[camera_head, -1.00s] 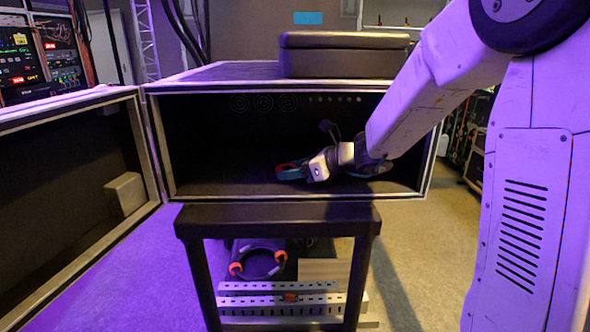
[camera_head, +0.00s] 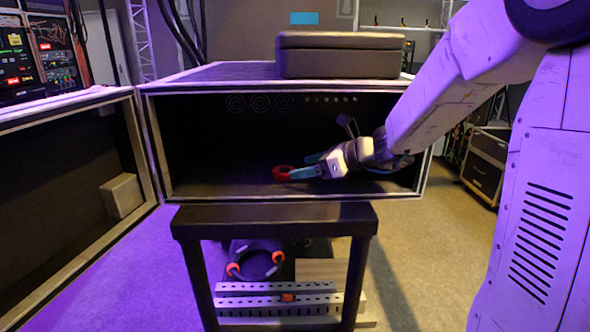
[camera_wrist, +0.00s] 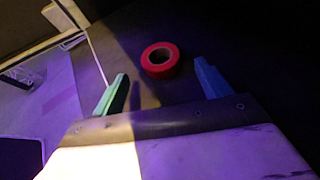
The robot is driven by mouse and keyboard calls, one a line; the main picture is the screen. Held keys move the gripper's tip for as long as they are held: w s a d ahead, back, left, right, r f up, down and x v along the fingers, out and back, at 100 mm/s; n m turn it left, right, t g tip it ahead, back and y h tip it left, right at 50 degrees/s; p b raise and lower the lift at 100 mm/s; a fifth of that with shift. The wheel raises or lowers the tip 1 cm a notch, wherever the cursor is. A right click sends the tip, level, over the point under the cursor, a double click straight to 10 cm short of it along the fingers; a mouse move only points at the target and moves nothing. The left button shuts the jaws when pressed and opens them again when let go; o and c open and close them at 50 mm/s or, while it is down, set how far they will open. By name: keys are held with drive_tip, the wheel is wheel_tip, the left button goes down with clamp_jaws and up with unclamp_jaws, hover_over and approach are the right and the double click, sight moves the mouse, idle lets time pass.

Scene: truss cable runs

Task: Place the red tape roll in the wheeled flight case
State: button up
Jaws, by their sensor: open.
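The red tape roll (camera_head: 281,175) lies on the dark floor inside a large open black case (camera_head: 290,197), near its front edge. In the wrist view the roll (camera_wrist: 162,72) lies flat, its hole showing, just beyond and between my fingertips. My gripper (camera_head: 303,166) is inside the case, right of the roll, with its teal fingers apart. In the wrist view my gripper (camera_wrist: 161,68) is open and empty, with a gap between the roll and each finger. I cannot see wheels on this case.
The case rests on a black stand (camera_head: 275,216), with its door (camera_head: 142,150) swung open to the left. A black box (camera_head: 340,57) sits on top. A dark metal-edged case (camera_head: 486,165) stands on the floor at the right. The case's left interior is clear.

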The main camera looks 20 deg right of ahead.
drive_tip(key=v, duration=0.6)
drive_tip(key=shift+s+d+r, duration=0.15)
drive_tip(key=shift+s, duration=0.15)
drive_tip(key=s+a+n+g, duration=0.1)
drive_tip(key=s+a+n, duration=0.1)
drive_tip(key=s+a+n+g, duration=0.1)
drive_tip(key=s+a+n, duration=0.1)
drive_tip(key=s, duration=0.1)
drive_tip(key=s+a+n+g, duration=0.1)
drive_tip(key=s+a+n, duration=0.1)
drive_tip(key=n, duration=0.1)
drive_tip(key=shift+s+a+r+g, duration=0.25)
drive_tip(key=shift+a+g, duration=0.05)
drive_tip(key=shift+a, duration=0.1)
drive_tip(key=s+a+f+n+g+h, duration=0.1)
drive_tip(key=s+a+n+g+h, duration=0.25)
drive_tip(key=s+n, duration=0.6)
drive_tip(key=s+d+f+n+h, duration=0.1)
drive_tip(key=s+d+n+h, duration=0.1)
drive_tip(key=s+n, duration=0.3)
drive_tip(key=s+d+f+n+g+h, duration=0.1)
drive_tip(key=s+d+n+h, duration=0.2)
drive_tip(key=s, duration=0.5)
drive_tip(key=shift+s+d+f+n+h, duration=0.3)
drive_tip(key=shift+n+h, duration=0.25)
drive_tip(key=shift+n, duration=0.7)
